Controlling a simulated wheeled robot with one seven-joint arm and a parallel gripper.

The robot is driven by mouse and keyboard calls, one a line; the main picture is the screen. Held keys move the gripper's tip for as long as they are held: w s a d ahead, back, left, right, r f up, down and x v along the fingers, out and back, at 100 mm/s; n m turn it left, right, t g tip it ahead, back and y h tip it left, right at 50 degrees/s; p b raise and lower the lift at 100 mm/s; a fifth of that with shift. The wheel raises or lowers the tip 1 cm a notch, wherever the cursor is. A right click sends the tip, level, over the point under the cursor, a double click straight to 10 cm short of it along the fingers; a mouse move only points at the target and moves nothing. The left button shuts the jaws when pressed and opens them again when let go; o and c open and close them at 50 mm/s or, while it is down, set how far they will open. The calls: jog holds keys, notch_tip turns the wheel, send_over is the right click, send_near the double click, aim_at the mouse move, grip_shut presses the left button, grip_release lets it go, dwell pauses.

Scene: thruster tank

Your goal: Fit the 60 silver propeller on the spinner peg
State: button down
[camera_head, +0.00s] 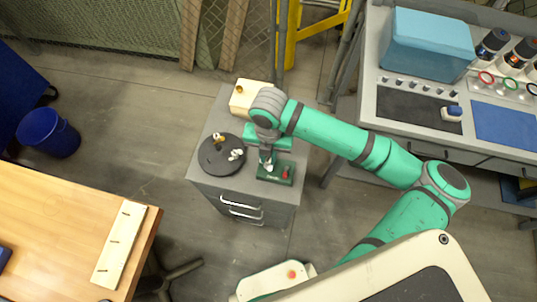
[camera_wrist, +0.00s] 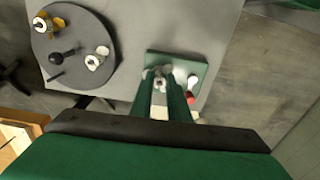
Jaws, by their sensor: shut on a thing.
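My gripper (camera_head: 267,163) points down over a green base (camera_head: 278,178) on the grey cabinet. In the wrist view its fingertips (camera_wrist: 162,88) are closed around a small pale silver piece (camera_wrist: 160,78), probably the silver propeller. The piece is at or just above the green base (camera_wrist: 185,62); the fingers hide most of it, and I cannot tell whether it is around a peg. A red part (camera_head: 286,174) with a white top stands at the base's right. The propeller's number cannot be read.
Left of the base is a dark round tray (camera_head: 212,166) holding a gold-coloured piece (camera_wrist: 46,24), a pale one (camera_wrist: 98,58) and a black knob (camera_wrist: 62,57). The workbench (camera_head: 365,120) is at the right.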

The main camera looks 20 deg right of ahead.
jog(key=shift+f, duration=0.3)
jog(key=c, duration=1.6)
grip_release()
notch_tip(320, 180, up, 15)
jog(key=shift+w+d+f, duration=0.1)
